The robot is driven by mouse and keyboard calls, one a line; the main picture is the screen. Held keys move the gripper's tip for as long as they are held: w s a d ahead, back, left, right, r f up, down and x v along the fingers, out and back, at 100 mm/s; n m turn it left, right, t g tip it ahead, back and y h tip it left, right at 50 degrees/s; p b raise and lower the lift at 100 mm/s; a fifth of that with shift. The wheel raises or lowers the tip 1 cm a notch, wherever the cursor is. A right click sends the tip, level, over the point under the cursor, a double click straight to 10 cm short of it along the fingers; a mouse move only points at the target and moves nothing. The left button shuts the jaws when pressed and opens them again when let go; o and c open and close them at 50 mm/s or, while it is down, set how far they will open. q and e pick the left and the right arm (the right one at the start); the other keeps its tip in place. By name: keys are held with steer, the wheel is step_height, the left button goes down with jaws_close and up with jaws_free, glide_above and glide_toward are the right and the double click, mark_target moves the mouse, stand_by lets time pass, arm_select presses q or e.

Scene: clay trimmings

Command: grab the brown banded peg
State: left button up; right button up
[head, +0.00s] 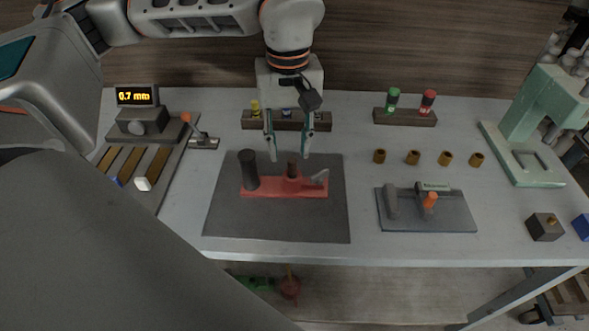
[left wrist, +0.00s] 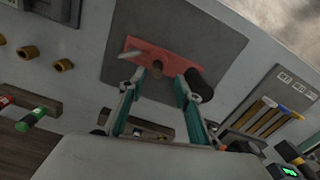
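The brown peg (head: 292,168) stands upright in the red base plate (head: 262,190), and its banding is too small to make out. It also shows in the left wrist view (left wrist: 157,68), between and just beyond the fingertips. My left gripper (head: 288,155) points down from the back of the table, open, with its two teal fingers spread above the peg on either side; the left wrist view shows the fingers apart (left wrist: 156,86) with nothing held. My right gripper is not in view.
A dark cylinder (head: 249,170) stands left of the peg, and a grey lever (head: 319,178) sits to its right on the red base. A dark mat (head: 280,225) lies underneath. A bottle rack (head: 246,124) stands behind. Several brown rings (head: 413,158) are at right.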

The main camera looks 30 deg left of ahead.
mark_target(292, 160)
arm_select(q)
steer(key=f, duration=0.5)
steer(key=shift+w+d, duration=0.2)
jaws_close()
